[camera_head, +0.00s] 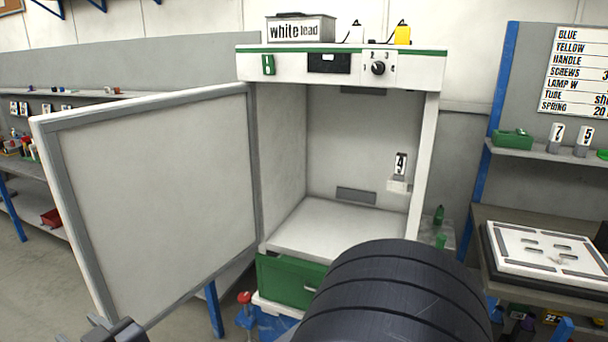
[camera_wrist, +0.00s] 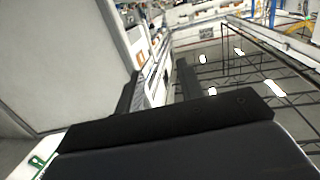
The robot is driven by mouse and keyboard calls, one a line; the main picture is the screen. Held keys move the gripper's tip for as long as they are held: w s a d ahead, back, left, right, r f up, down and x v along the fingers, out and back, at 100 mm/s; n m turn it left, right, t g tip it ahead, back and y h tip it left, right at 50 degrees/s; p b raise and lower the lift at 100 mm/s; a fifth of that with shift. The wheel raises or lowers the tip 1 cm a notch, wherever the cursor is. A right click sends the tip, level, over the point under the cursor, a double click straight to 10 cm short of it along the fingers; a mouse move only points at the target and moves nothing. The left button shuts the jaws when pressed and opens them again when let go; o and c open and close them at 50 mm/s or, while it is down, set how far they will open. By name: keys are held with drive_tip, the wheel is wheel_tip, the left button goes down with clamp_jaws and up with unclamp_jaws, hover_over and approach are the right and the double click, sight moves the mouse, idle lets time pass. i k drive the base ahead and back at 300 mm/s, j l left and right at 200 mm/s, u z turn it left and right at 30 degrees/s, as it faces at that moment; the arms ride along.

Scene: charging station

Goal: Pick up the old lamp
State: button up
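I cannot make out an old lamp for certain in either view. A white cabinet (camera_head: 441,68) stands open in the middle of the head view. Inside it, a tag marked 4 (camera_head: 400,164) stands above a small white holder (camera_head: 397,186) on the right side. The cabinet floor (camera_head: 325,228) looks bare where it shows. My gripper (camera_wrist: 158,85) shows in the wrist view with its two dark fingers apart and nothing visible between them. My dark arm covers the lower middle of the head view and hides what is behind it.
The cabinet door (camera_head: 155,190) swings wide to the left. A green drawer (camera_head: 290,282) is below the cabinet floor. A white lead box (camera_head: 300,28) and a yellow block (camera_head: 403,35) stand on top. A right-hand table holds a white panel (camera_head: 550,250).

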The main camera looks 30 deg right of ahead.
sight(401, 158)
drive_tip(key=i+l+z, duration=0.15)
drive_tip(key=i+l, duration=0.15)
drive_tip(key=i, duration=0.2)
drive_tip(key=i+l+z, duration=0.1)
drive_tip(key=i+l, duration=0.2)
drive_tip(key=i, duration=0.25)
drive_tip(key=z, duration=2.45)
